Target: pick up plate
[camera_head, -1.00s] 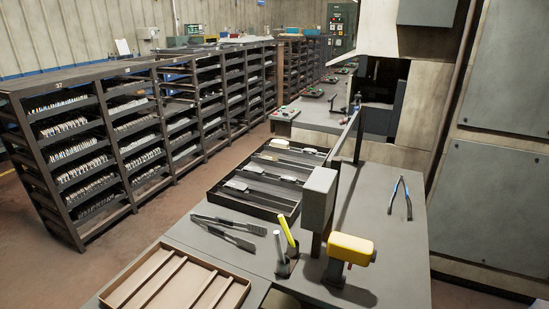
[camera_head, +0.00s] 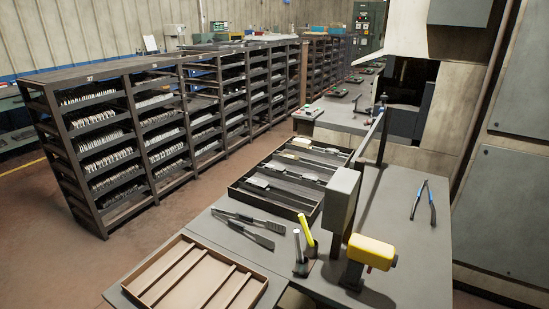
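Several thin plates (camera_head: 95,140) stand in rows on the shelves of a long dark rack at the left. A dark tray (camera_head: 237,196) on the workbench holds several small flat pale pieces in its slots; one pale plate (camera_head: 258,183) lies near its left side. I cannot tell which of these the task's plate is. Neither of my grippers shows in the head view.
The grey workbench (camera_head: 405,240) fills the front right. A brown slotted tray (camera_head: 185,275), black tongs (camera_head: 245,230), a yellow-headed tool (camera_head: 372,253) and blue-handled pliers (camera_head: 423,200) are on it. Brown floor is clear between rack (camera_head: 75,180) and bench.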

